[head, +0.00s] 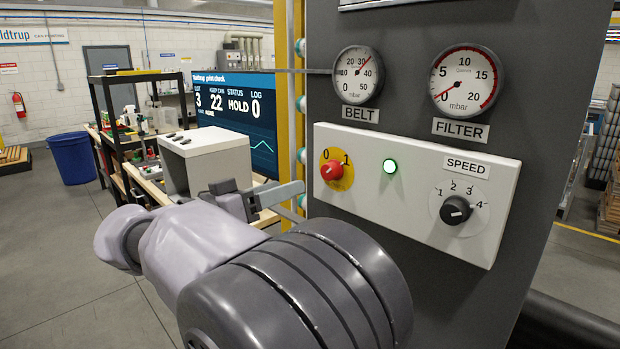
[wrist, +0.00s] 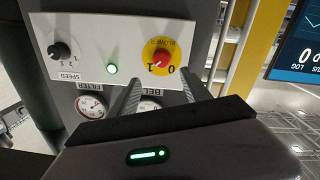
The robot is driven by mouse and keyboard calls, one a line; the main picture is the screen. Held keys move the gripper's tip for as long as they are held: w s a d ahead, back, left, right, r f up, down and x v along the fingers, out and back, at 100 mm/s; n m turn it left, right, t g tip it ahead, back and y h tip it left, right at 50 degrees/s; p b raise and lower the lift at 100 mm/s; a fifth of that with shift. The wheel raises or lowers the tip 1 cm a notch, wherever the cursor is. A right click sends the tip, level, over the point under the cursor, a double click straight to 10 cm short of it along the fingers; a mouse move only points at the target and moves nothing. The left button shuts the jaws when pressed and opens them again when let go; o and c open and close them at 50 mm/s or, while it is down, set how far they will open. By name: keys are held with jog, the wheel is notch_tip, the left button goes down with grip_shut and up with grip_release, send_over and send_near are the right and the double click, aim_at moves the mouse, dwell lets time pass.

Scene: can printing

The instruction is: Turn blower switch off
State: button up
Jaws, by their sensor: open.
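The blower switch is a red knob (head: 331,170) on a yellow plate marked 0 and 1, at the left end of a white control panel. It also shows in the wrist view (wrist: 161,56), where the word BLOWER is printed beside it and its pale mark seems to point toward 1. A green lamp (head: 390,166) beside it is lit. My gripper (head: 292,199) is open and empty, to the left of the panel in the head view. In the wrist view its two fingers (wrist: 161,88) reach toward the knob, one to each side, apparently short of it.
A black SPEED knob (head: 456,210) sits on the panel's right. BELT (head: 358,74) and FILTER (head: 466,80) gauges are above the panel. A yellow post stands left of the dark cabinet (head: 545,100). A screen (head: 245,105) shows HOLD behind a grey box (head: 205,160).

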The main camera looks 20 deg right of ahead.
aim_at(326, 173)
jog(key=b+x, duration=0.2)
jog(key=x, duration=1)
jog(key=shift+w+f, duration=0.15)
jog(key=shift+w, duration=0.05)
grip_shut()
